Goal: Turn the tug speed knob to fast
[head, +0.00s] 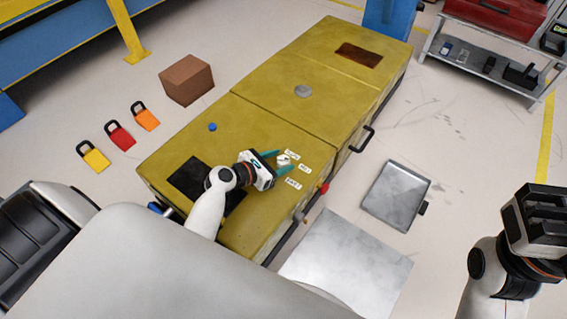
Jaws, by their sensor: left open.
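The tug speed knob (283,160) is a small pale knob on top of the yellow tug (315,75), near its front right edge. Several small white labels sit around it; the lowest (293,183) and the others are too small to read surely. My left gripper (284,161) is open, with its teal fingers on either side of the knob. I cannot tell whether they touch it. The knob's pointing direction is unclear. My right gripper (545,215) is at the right edge, away from the tug; its fingers are not clearly visible.
A blue button (212,127) and a black panel (190,178) are on the tug's top. A red button (324,187) is on its side edge. Padlocks (120,135) and a brown box (187,80) lie left. A metal tray (396,195) lies right. A grey shelf (480,65) stands at the upper right.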

